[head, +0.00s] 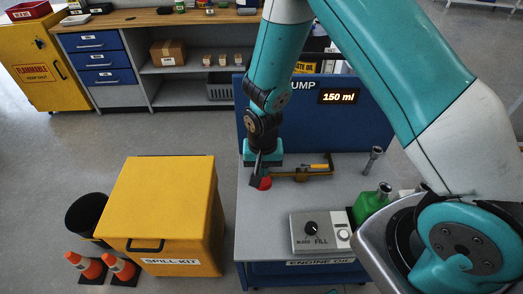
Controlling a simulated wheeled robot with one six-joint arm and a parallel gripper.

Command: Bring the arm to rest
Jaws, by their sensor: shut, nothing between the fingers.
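My teal and white arm reaches in from the right of the head view and bends down over the grey top of the pump bench (265,222). My gripper (259,180) points down at the bench's left side, shut and empty. A small red part (265,184) shows right at its fingertips; I cannot tell whether they touch. A brass-coloured fitting with a yellow handle (305,172) lies just right of the gripper.
A control box with a FILL dial (311,229), a green container (367,206) and a grey nozzle (373,158) are on the bench. A blue panel (375,120) reading 150 ml stands behind. Left are a yellow spill kit (160,205), black bin (86,215) and orange cones (85,265).

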